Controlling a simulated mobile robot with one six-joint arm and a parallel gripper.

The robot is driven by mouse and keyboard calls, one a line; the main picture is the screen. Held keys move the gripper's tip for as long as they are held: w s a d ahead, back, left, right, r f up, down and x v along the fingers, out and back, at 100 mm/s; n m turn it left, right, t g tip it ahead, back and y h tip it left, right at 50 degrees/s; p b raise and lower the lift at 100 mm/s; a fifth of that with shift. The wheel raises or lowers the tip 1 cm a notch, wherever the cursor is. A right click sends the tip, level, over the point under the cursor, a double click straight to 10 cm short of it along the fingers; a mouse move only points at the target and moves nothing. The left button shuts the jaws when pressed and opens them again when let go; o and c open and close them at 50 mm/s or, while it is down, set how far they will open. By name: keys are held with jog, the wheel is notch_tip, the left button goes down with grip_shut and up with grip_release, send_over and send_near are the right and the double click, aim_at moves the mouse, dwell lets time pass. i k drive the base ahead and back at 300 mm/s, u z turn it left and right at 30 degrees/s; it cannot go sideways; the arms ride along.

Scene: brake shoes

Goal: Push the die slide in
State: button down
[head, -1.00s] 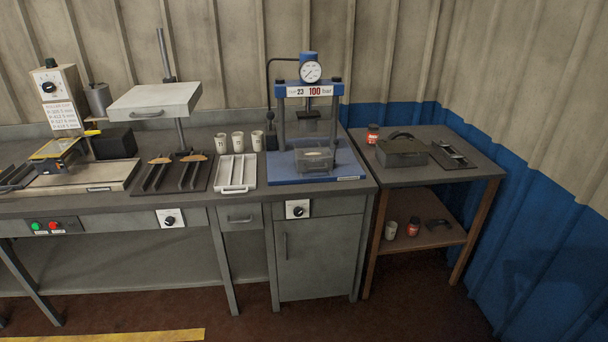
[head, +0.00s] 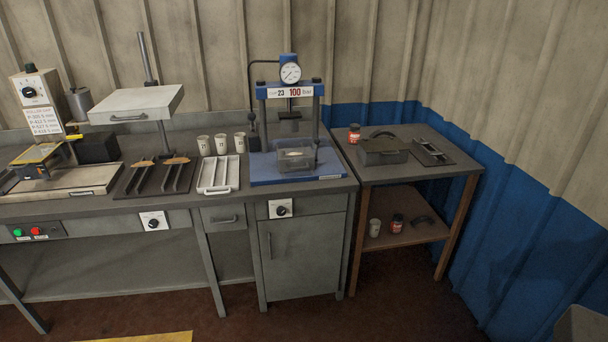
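A blue press (head: 290,120) stands on the grey bench, with a round dial gauge (head: 290,72) on top and a "23 100 bar" display below it. A grey box-shaped die (head: 295,157) with a pale piece inside sits on the press's blue base plate (head: 330,174). It is at the front, and the press's upper block (head: 289,115) hangs behind and above it. I cannot make out a separate slide under the die. My gripper is not in view.
A white tray (head: 219,174), paper cups (head: 221,144) and a dark rack (head: 157,176) stand left of the press. A side table (head: 420,174) at right holds a grey lidded box (head: 384,150) and a red jar (head: 354,134). The floor in front is clear.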

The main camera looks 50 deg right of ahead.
aim_at(299, 158)
jog(key=z, duration=0.2)
jog(key=i, duration=0.9)
jog(key=z, duration=0.5)
